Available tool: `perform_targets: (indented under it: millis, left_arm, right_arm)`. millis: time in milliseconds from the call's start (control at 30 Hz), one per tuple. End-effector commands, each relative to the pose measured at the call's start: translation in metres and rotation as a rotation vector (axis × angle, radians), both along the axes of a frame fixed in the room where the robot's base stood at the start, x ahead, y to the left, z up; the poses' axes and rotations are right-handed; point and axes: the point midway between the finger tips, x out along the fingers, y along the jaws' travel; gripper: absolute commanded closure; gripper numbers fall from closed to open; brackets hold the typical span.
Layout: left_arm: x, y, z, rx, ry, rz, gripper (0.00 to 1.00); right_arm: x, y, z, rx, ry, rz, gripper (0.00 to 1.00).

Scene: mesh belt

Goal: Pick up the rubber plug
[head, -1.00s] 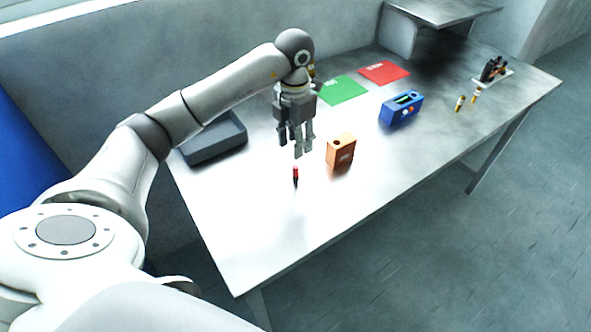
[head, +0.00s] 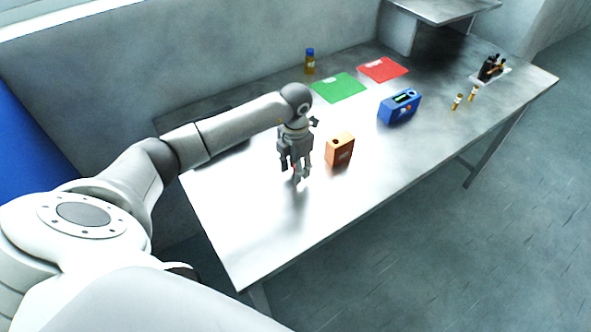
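A small red and dark thing (head: 293,168), which may be the rubber plug, is on the metal table at the tips of my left gripper (head: 296,178). Only a bit of red shows between the fingers; the rest is hidden behind them. The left gripper points down, low over the table, its fingers apart around the red bit. I cannot tell whether they touch it. My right gripper is not in view.
An orange block with a hole (head: 339,150) stands close to the right of the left gripper. A blue box (head: 399,106), green mat (head: 340,88), red mat (head: 382,69) and small bottle (head: 310,61) are further back. A dark tray (head: 228,138) is partly behind my arm. The table's front is clear.

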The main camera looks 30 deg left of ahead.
Motion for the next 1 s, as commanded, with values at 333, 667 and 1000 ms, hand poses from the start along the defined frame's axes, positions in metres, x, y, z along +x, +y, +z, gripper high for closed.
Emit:
perform_targets:
  millis: [333, 667, 1000]
  left_arm:
    - [0.000, 0.000, 0.000, 0.000, 0.000, 0.000, 0.92]
    - [0.000, 0.000, 0.001, 0.000, 0.000, 0.000, 1.00]
    - [0.001, 0.000, 0.017, 0.001, -0.004, -0.001, 1.00]
  right_arm:
    - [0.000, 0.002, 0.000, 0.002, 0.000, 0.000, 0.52]
    - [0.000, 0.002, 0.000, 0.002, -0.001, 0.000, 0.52]
    - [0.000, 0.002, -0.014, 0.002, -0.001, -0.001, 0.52]
